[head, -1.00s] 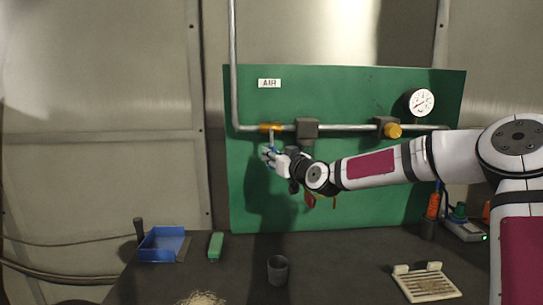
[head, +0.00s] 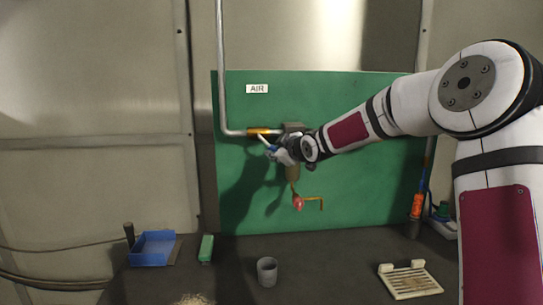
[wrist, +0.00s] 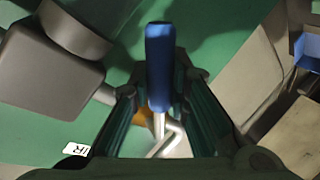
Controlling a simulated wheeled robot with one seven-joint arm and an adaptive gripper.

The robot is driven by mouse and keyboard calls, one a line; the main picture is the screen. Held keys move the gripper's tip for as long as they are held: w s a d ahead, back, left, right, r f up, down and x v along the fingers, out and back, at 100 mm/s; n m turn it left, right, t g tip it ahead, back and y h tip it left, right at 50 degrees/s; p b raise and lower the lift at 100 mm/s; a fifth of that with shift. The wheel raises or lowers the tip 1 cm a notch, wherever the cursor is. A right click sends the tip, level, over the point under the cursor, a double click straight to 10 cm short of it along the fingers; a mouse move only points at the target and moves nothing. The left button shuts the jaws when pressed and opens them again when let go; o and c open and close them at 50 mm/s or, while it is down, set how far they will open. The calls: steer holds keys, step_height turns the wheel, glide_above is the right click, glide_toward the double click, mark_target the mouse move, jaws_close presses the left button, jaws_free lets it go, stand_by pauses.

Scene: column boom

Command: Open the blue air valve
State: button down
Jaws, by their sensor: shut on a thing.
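The air valve has a brass body (head: 262,131) on the grey pipe under the AIR label. Its lever, a bare metal stem with a blue grip (head: 271,149), slants down to the right from the body. My gripper (head: 275,153) is at the lower end of the lever. In the wrist view, the blue grip (wrist: 160,55) stands between the two fingers of my gripper (wrist: 158,88), which is shut on it. The metal stem (wrist: 165,130) and part of the brass body (wrist: 144,117) show beyond. My wrist hides some of the pipe.
A dark block (head: 292,127) sits on the pipe right beside the valve. A red-and-yellow fitting (head: 298,203) hangs below my wrist. The bench holds a blue bin (head: 153,249), a green block (head: 206,248), a grey cup (head: 267,271) and a slatted tray (head: 410,281).

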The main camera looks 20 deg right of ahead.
steer(key=shift+d+r+n+h, duration=0.35)
steer(key=shift+r+n+h, duration=0.15)
steer(key=shift+n, duration=0.1)
steer(key=shift+s, duration=0.1)
steer(key=c, duration=1.5)
jaws_free()
steer(key=shift+d, duration=0.1)
